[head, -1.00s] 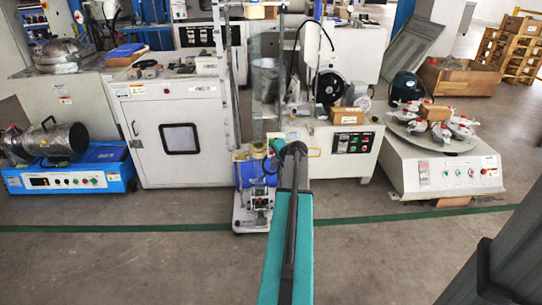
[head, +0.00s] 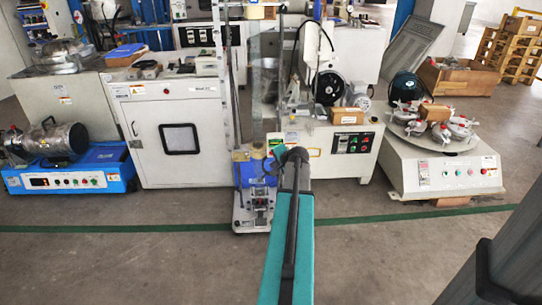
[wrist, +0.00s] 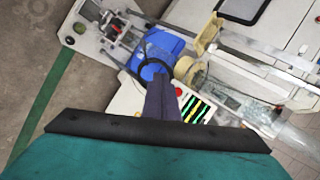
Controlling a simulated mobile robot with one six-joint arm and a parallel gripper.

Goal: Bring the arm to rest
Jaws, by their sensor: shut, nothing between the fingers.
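My arm runs up the middle of the head view as a teal link with a dark bar along it. My gripper (head: 296,153) shows there only as a small dark end, with its fingers hard to make out. In the wrist view my gripper (wrist: 162,92) is a dark narrow shape beyond the black edge of the teal link. It is shut and holds nothing. A blue machine (head: 257,172) appears just behind and left of the gripper in the head view. It also shows in the wrist view (wrist: 168,44); I cannot tell the gap between them.
A white cabinet (head: 203,155) and a blue-based unit (head: 75,181) stand left. A control box (head: 340,158) and a round-topped tester (head: 437,178) stand right. The grey floor (head: 150,265) in front, past the green line, is clear.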

